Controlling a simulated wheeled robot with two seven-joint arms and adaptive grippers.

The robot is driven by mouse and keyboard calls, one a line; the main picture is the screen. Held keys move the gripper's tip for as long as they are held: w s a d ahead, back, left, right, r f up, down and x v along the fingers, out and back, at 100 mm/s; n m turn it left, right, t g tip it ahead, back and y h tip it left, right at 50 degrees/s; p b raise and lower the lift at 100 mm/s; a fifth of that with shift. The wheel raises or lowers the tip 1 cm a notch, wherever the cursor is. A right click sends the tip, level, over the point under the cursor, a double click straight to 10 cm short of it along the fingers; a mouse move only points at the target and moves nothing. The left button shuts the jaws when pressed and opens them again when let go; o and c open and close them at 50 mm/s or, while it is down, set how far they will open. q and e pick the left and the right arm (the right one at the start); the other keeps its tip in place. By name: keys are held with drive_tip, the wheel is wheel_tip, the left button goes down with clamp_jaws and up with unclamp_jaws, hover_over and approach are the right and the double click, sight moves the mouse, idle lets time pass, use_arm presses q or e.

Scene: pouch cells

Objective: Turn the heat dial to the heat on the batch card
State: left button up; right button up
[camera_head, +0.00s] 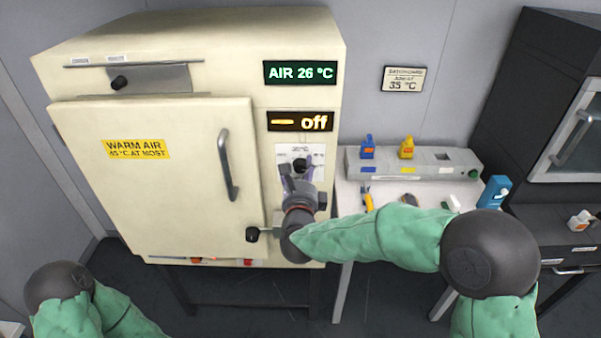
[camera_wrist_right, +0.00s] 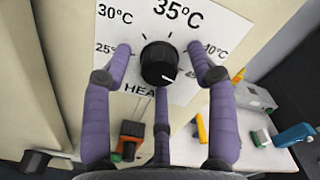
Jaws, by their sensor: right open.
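The heat dial (camera_head: 301,165) is a round black knob on a white scale plate on the oven front. In the right wrist view the dial (camera_wrist_right: 159,62) carries a white mark pointing to its lower right, off the printed 35 °C at the top. My right gripper (camera_head: 299,178) is open at the dial. In the wrist view its purple fingers (camera_wrist_right: 163,58) stand left and right of the knob, with a third below; I cannot tell whether any touches. The batch card (camera_head: 403,79) on the wall reads 35 °C. My left gripper is out of view.
The cream oven (camera_head: 190,60) has a shut door with a handle (camera_head: 227,165). Its displays read AIR 26 °C (camera_head: 300,73) and off (camera_head: 300,121). A yellow label (camera_head: 136,149) says warm air, 45 °C at most. A table (camera_head: 345,205) with tools stands right of it.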

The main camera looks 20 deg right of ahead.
drive_tip(key=c, duration=1.1)
drive_tip(key=shift+c, duration=0.2)
